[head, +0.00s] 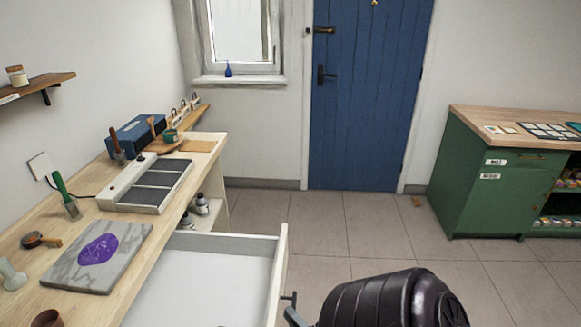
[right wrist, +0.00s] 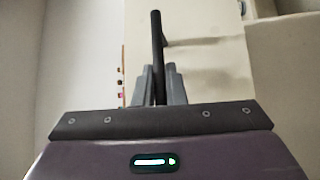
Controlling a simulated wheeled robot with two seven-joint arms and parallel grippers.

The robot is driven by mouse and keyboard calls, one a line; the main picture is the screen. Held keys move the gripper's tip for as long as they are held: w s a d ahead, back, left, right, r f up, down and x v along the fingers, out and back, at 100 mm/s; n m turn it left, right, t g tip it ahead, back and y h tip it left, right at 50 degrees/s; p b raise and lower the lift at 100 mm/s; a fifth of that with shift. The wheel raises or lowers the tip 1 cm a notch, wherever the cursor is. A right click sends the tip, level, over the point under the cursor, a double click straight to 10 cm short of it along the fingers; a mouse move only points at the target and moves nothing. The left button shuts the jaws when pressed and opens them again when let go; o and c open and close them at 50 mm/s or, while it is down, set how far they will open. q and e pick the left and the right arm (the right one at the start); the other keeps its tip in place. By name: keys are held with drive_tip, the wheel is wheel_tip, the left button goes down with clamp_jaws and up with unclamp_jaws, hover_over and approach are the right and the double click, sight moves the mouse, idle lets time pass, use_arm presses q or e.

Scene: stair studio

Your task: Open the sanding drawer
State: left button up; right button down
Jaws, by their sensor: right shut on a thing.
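The drawer (head: 278,273) under the wooden workbench on the left is pulled well out. Its inside is white and looks empty in the part that shows. No label on its front can be read from here. The drawer's dark bar handle (right wrist: 157,40) runs between the fingers of my right gripper (right wrist: 160,85) in the right wrist view. In the head view the right gripper (head: 291,312) is at the outer side of the drawer front, at the handle, shut on it. My left gripper is not in view.
The workbench (head: 130,262) holds a marbled slab with a purple oval (head: 98,249), a grey panelled device (head: 150,185) and hand tools. A green cabinet (head: 490,190) stands at the right. Tiled floor (head: 330,225) lies clear before the blue door (head: 365,95).

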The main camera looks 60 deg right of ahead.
drive_tip(key=c, duration=1.5)
unclamp_jaws()
drive_tip(key=shift+s, duration=0.1)
drive_tip(key=b+v, duration=0.1)
drive_tip(key=v, duration=0.6)
drive_tip(key=shift+s+a+b, duration=0.2)
drive_tip(key=shift+s+b, duration=0.05)
drive_tip(key=shift+b, duration=0.15)
drive_tip(key=shift+f, duration=0.1)
